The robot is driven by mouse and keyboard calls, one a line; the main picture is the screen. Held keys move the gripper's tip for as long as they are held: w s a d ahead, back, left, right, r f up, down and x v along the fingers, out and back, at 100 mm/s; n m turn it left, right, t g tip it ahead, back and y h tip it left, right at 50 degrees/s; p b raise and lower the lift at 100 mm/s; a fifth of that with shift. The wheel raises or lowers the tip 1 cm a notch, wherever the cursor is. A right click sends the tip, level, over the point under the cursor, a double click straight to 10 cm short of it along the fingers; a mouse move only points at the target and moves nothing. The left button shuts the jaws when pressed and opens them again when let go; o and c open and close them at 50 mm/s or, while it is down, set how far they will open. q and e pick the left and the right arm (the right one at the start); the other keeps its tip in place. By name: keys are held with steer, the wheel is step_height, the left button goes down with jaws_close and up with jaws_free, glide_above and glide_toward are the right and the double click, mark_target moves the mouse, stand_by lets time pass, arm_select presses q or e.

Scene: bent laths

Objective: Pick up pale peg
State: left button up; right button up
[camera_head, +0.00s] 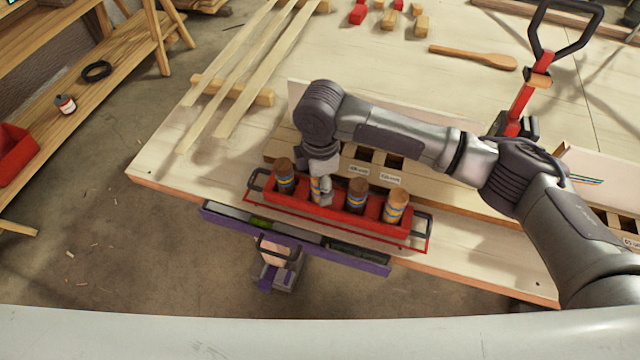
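A red tray (338,213) with dark wire handles sits near the table's front edge and holds a row of upright pegs with blue and yellow bands. The leftmost peg (284,177) has a dark brown top, and another brown-topped peg (357,196) stands right of the middle. The rightmost peg (396,207) has a lighter tan top. A light-coloured peg (315,188) between the brown ones is mostly hidden by my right gripper (323,190), which points down at it. Whether the fingers are closed on it cannot be seen. My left gripper is not in view.
A wooden rack with labelled slots (382,176) lies just behind the tray, partly under my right arm. Long pale laths (245,75) rest on a block at left. A purple-edged holder (300,240) runs along the front edge.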

steer(key=c, duration=1.3)
steer(key=shift+r, duration=0.1)
